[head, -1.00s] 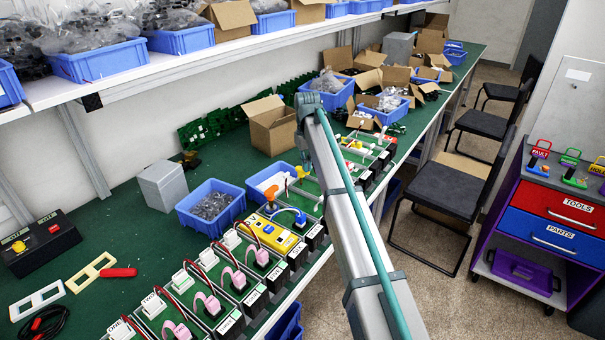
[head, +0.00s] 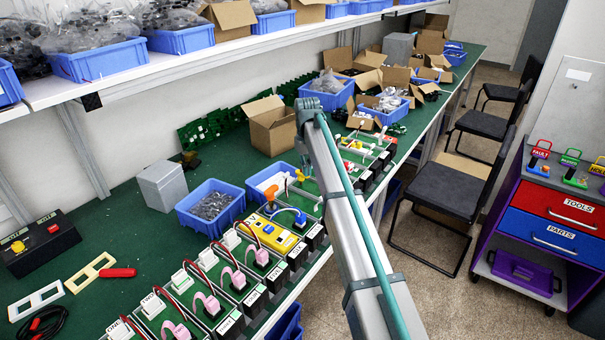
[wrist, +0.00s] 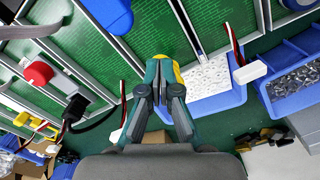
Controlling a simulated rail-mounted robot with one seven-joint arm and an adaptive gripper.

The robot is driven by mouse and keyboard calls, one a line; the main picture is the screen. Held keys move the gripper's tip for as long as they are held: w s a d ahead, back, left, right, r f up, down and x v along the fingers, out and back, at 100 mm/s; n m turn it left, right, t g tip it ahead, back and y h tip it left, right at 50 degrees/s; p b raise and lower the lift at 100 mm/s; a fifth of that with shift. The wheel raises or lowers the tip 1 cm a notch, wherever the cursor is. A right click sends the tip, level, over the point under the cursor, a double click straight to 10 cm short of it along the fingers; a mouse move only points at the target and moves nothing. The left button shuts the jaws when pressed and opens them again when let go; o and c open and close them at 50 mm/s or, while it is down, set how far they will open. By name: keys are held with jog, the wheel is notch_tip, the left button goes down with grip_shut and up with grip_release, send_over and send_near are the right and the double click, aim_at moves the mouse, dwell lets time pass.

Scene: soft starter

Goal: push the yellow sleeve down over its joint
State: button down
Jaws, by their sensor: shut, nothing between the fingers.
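A yellow piece (wrist: 177,73), which looks like the sleeve, shows at the right side of my fingertips in the wrist view. Most of it is hidden by the fingers, so its joint and how far down it sits cannot be seen. My gripper (wrist: 162,66) is shut with nothing between its fingers, its tips right at the yellow piece; touching or just apart cannot be told. In the head view a small yellow part (head: 300,175) shows just left of my arm, which hides my gripper there.
Green boards in frames run along the bench's front edge. A blue bin with white contents (wrist: 215,78) and a blue bin of grey parts (wrist: 297,82) lie to the right in the wrist view. A red knob (wrist: 38,73) and cables are at left. A yellow box (head: 272,234) stands nearby.

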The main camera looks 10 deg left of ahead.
jog(key=shift+f, duration=0.8)
jog(key=shift+r, duration=0.1)
jog(key=shift+r+p, duration=2.2)
jog(key=shift+r, duration=2.25)
